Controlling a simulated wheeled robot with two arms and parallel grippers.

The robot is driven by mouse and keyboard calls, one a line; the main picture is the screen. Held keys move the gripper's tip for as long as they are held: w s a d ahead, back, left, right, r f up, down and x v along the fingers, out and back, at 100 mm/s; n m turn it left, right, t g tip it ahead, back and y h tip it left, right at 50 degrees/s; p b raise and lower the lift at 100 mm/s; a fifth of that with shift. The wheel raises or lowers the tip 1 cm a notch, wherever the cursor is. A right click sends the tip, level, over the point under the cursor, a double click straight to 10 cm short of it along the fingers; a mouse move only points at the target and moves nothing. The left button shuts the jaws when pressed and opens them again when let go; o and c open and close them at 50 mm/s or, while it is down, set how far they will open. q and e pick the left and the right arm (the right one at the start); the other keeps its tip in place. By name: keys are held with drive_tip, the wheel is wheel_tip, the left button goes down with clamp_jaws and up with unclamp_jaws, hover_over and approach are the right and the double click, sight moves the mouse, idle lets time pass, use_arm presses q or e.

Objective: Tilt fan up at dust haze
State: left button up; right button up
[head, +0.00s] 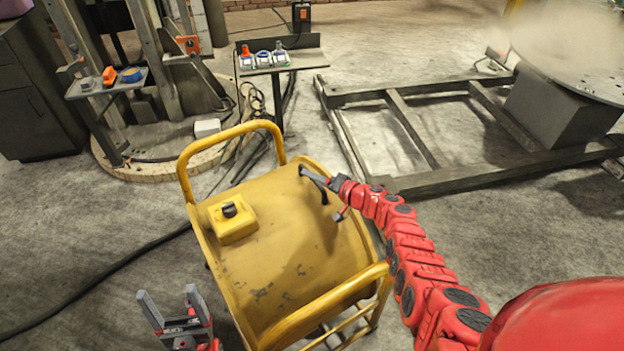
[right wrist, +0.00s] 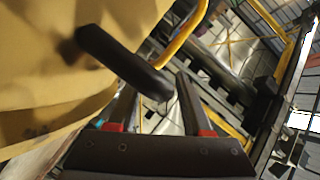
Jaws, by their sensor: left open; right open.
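The yellow drum fan (head: 285,260) stands in the middle of the head view on a tube frame with yellow hoop handles. A yellow box with a dark knob (head: 230,210) sits on its casing. Pale dust haze (head: 565,38) hangs at the upper right. My right gripper (head: 317,184) is at the drum's far upper side. In the right wrist view, a black handle (right wrist: 122,60) sticks out from the yellow casing, its end near the gap between my open fingers; I cannot tell whether they touch. My left gripper (head: 172,308) is open and empty, left of the fan.
A low dark steel frame (head: 420,150) lies on the floor at right, with a grey block (head: 560,110) and round plate beyond. A small stand (head: 275,70) holds several switches. A cable (head: 110,280) runs across the floor at left. Bare concrete lies left of the fan.

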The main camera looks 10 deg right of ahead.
drive_tip(key=shift+w+a+f, duration=0.1)
drive_tip(key=shift+w+a, duration=0.1)
drive_tip(key=shift+w, duration=0.1)
clamp_jaws()
idle(1.4)
